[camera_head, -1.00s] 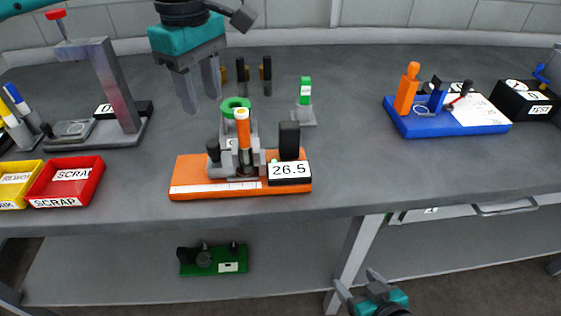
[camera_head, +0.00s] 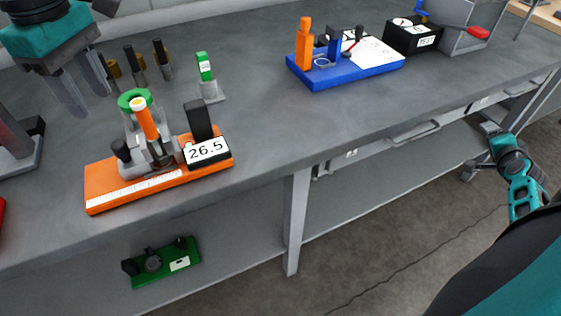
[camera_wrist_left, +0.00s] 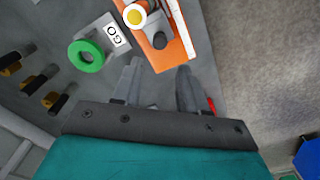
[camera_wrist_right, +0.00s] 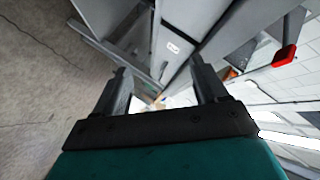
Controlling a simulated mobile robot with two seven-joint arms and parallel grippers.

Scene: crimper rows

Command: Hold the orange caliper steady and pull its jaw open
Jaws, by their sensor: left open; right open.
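The orange caliper (camera_head: 101,175) lies near the front edge of the bench at the left of the head view. It has a white scale, grey jaw parts (camera_head: 158,155), a tilted orange handle (camera_head: 145,120) with a white top, a black post (camera_head: 198,120) and a display reading 26.5 (camera_head: 207,150). It also shows at the top of the left wrist view (camera_wrist_left: 178,52). My left gripper (camera_head: 88,97) is open and empty, above and behind it. My right gripper (camera_head: 488,130) is open and empty at the far right, away from the caliper.
A green ring gauge marked GO (camera_wrist_left: 90,56) stands close behind the caliper. A green block on a grey foot (camera_head: 206,75) and several dark pins (camera_head: 136,68) are farther back. A blue fixture (camera_head: 345,72) stands to the right. Bare bench lies between it and the caliper.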

